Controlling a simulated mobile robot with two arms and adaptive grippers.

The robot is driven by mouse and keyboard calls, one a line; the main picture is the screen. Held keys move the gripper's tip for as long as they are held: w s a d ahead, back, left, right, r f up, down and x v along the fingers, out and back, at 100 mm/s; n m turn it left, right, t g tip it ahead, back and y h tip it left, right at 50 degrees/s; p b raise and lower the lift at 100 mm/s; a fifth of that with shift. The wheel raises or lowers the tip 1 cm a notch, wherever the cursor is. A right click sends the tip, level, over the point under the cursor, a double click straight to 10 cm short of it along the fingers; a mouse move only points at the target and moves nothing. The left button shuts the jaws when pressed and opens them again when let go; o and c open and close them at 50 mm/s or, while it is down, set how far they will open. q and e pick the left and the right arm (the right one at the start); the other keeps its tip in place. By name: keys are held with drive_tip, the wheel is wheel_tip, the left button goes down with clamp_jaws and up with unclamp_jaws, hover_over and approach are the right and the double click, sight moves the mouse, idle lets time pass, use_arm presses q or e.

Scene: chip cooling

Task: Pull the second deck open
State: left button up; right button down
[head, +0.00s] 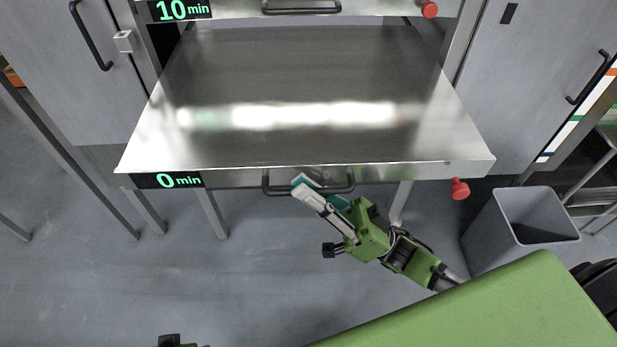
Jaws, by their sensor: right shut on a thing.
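The lower deck (300,75), a flat shiny metal tray labelled 0 min, is slid far out from the rack towards me. Its top is bare. Its black bar handle (278,189) is on the front edge, near the middle. My right gripper (306,186) reaches up from the lower right and is shut on this handle, right of the handle's left end. The fingers cover part of the bar. Only a small dark and green piece, seemingly of my left arm, shows at the bottom edge; its jaws are out of the picture.
The upper deck's front (235,10), labelled 10 min, is above with its own handle. Red knobs (459,188) sit at the decks' right ends. Grey cabinet doors stand on both sides. A grey bin (520,222) stands at the right. The floor left of my right gripper is clear.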

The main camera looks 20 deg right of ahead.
drive_tip(key=shift+s+f, duration=0.1)
drive_tip(key=c, duration=2.4)
unclamp_jaws()
drive_tip(key=shift+c, duration=0.2)
drive_tip(key=v, duration=1.2)
